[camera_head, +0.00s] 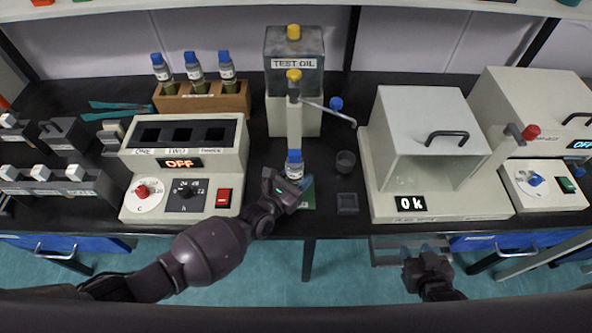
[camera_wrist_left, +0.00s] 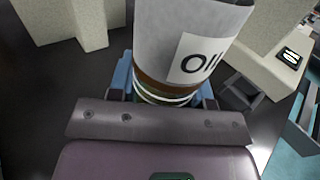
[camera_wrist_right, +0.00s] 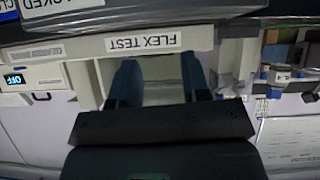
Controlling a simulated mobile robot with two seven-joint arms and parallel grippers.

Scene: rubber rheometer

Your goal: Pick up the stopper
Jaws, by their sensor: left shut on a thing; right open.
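A small labelled bottle (camera_head: 293,172) with a blue top stands upright in my left gripper (camera_head: 292,184) at the bench's front middle. The blue top (camera_head: 294,156) looks like the stopper and sits on the bottle. In the left wrist view the bottle (camera_wrist_left: 190,45), with a label reading "Oil", fills the space between the blue fingers (camera_wrist_left: 165,92); its top is out of that view. My right gripper (camera_head: 428,262) hangs in front of the bench edge, to the right. In the right wrist view its blue fingers (camera_wrist_right: 160,85) are apart with nothing between them.
A test oil dispenser (camera_head: 293,110) with a side lever stands behind the bottle. A wooden rack (camera_head: 203,103) holds blue-topped bottles. A small dark cup (camera_head: 345,161) stands nearby.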

